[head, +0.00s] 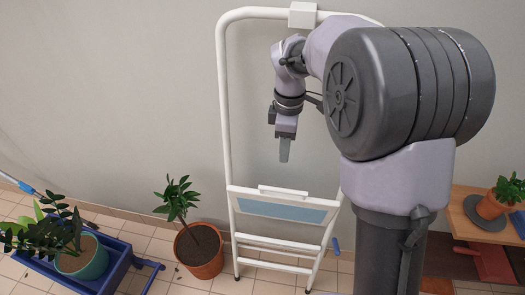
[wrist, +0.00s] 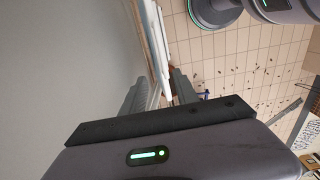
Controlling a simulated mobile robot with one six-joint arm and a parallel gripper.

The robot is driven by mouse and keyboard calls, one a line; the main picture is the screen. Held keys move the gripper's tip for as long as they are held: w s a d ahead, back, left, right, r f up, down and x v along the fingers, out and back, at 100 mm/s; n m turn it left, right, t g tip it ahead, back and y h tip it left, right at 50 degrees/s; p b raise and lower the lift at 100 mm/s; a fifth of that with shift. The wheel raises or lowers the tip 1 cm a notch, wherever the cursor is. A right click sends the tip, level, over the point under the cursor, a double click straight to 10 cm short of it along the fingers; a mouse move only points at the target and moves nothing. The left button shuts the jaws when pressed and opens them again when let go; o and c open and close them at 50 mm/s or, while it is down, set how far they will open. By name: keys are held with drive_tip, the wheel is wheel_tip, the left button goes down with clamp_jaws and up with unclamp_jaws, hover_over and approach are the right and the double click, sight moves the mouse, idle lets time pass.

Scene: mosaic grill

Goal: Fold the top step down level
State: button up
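A white tubular step ladder (head: 224,110) stands against the wall in the head view, with a tall hoop rail. Its top step (head: 283,210) shows a pale blue panel in a white frame and looks tilted up, with a small white bar along its upper edge. Lower white steps (head: 275,242) show beneath it. My gripper (head: 284,158) points down above the top step, apart from it. In the wrist view my gripper (wrist: 160,88) has its two fingers apart with nothing held. White ladder parts (wrist: 157,45) show beyond and between the fingers, seen edge-on.
A potted plant (head: 200,250) stands on the tiled floor left of the ladder. A blue cart (head: 112,268) with plants is farther left. A wooden stand (head: 465,225) with a terracotta pot (head: 493,205) is at right. A white box (head: 303,15) sits on the ladder's top rail.

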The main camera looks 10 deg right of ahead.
sight(283, 190)
drive_tip(key=f+b, duration=0.2)
drive_tip(key=f, duration=0.3)
drive_tip(key=f+b, duration=0.2)
drive_tip(key=f, duration=0.4)
drive_tip(key=s+f+b, duration=0.1)
drive_tip(key=f+b, duration=0.1)
drive_tip(key=f, duration=0.3)
drive_tip(key=shift+d+f, duration=0.2)
drive_tip(key=shift+f, duration=0.1)
drive_tip(key=shift+w, duration=0.1)
clamp_jaws()
